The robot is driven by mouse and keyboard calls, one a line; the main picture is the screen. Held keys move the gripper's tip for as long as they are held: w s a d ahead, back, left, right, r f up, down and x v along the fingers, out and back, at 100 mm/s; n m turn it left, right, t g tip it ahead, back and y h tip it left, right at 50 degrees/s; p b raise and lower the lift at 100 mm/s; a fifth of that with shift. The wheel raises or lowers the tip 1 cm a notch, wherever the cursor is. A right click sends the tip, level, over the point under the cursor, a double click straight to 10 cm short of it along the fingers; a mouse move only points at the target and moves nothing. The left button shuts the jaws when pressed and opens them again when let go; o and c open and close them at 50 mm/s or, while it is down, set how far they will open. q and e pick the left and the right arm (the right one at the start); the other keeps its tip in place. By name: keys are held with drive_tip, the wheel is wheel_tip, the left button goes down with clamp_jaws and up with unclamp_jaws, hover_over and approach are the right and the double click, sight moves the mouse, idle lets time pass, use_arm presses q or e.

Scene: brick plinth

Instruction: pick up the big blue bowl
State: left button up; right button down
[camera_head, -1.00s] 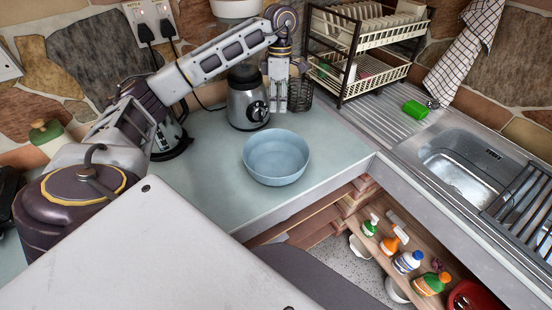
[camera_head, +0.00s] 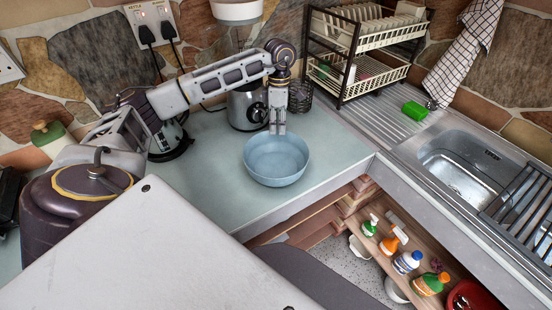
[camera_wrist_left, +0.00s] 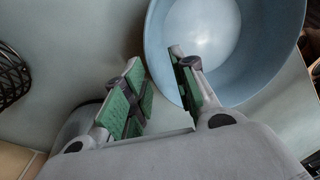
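The big blue bowl (camera_head: 275,163) stands upright and empty near the front of the pale worktop. My left gripper (camera_head: 277,131) points down at the bowl's far rim. In the left wrist view the bowl (camera_wrist_left: 262,50) fills the upper right. There my left gripper (camera_wrist_left: 156,58) is open, its green-padded fingers apart. One finger overlaps the bowl's inside and the other appears outside the wall, with the rim between them in the picture. I cannot tell whether either finger touches the bowl. My right gripper is not in view.
A metal jug-like appliance (camera_head: 241,108) stands close behind my left gripper, with a dark wire basket (camera_head: 300,97) beside it. The dish rack (camera_head: 350,60) and sink (camera_head: 460,165) are to the right. The worktop left of the bowl is clear.

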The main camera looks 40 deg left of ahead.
sight(278, 137)
use_arm(q)
drive_tip(key=shift+f, duration=0.15)
drive_tip(key=shift+f, duration=0.7)
wheel_tip(278, 137, down, 2)
drive_tip(key=shift+p, duration=0.5)
drive_tip(key=shift+f, duration=0.8)
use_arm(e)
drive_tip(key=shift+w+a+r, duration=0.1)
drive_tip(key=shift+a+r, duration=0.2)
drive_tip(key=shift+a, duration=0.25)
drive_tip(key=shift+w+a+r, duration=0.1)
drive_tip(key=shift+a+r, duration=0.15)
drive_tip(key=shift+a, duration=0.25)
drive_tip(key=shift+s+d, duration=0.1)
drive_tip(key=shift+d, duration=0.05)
use_arm(q)
clamp_jaws()
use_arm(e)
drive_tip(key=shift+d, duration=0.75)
